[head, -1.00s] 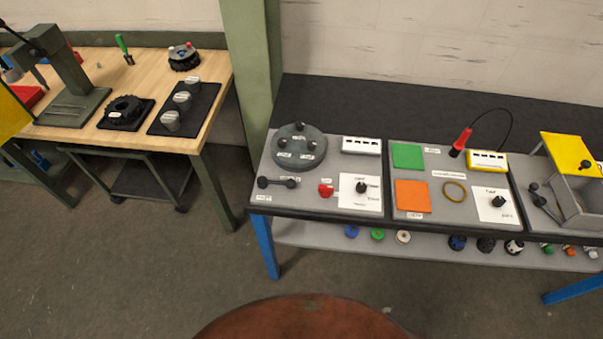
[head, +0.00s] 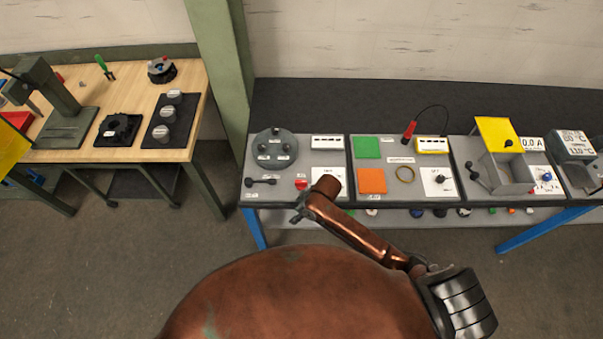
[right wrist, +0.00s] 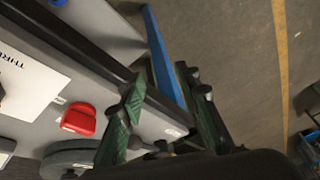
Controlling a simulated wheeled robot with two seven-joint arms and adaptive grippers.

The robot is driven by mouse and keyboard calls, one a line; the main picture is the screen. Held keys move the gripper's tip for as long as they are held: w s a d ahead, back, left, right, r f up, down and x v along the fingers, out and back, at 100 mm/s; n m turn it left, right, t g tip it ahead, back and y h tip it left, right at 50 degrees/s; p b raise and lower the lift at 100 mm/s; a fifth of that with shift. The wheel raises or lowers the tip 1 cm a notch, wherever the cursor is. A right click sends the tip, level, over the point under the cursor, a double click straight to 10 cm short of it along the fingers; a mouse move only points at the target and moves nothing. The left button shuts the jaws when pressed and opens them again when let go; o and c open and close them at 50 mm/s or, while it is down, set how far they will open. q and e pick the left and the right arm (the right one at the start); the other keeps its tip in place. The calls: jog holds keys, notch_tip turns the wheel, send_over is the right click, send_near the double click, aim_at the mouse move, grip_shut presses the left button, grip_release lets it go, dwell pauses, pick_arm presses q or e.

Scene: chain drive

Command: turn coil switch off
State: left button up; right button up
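Two small black knob switches sit on white cards on the grey bench panels; their labels are too small to read, so I cannot tell which is the coil switch. The right one (head: 440,179) is in clear view. The left card (head: 322,174) is partly covered by my right arm, which hides its knob. My right gripper (head: 302,209) is over the bench's front edge, near the red knob (head: 301,184). In the right wrist view its green-padded fingers (right wrist: 165,120) are apart and empty, with the red knob (right wrist: 78,120) to their left. My left gripper is not in view.
A grey round plate (head: 273,149) and a black-ended bar (head: 261,181) sit left of the red knob. Green (head: 367,147) and orange squares (head: 372,181), a red probe (head: 409,131) and a yellow-lidded box (head: 509,173) lie rightward. A wooden workbench (head: 75,156) stands left.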

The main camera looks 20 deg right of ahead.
notch_tip(320, 180, up, 4)
jog(key=w+a+n, duration=0.1)
jog(key=a+n, duration=0.1)
notch_tip(320, 180, up, 5)
jog(key=n+g+h, duration=0.2)
jog(key=n+h, duration=0.1)
jog(key=h, duration=0.1)
send_over(301, 181)
jog(key=shift+s+a+f+p, duration=0.1)
jog(key=shift+s+a+p, duration=0.1)
jog(key=shift+p, duration=0.1)
jog(key=shift+w+d, duration=0.15)
jog(key=shift+d, duration=0.1)
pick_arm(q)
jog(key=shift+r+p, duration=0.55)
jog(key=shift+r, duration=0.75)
pick_arm(e)
jog(key=shift+f, duration=3.7)
grip_shut()
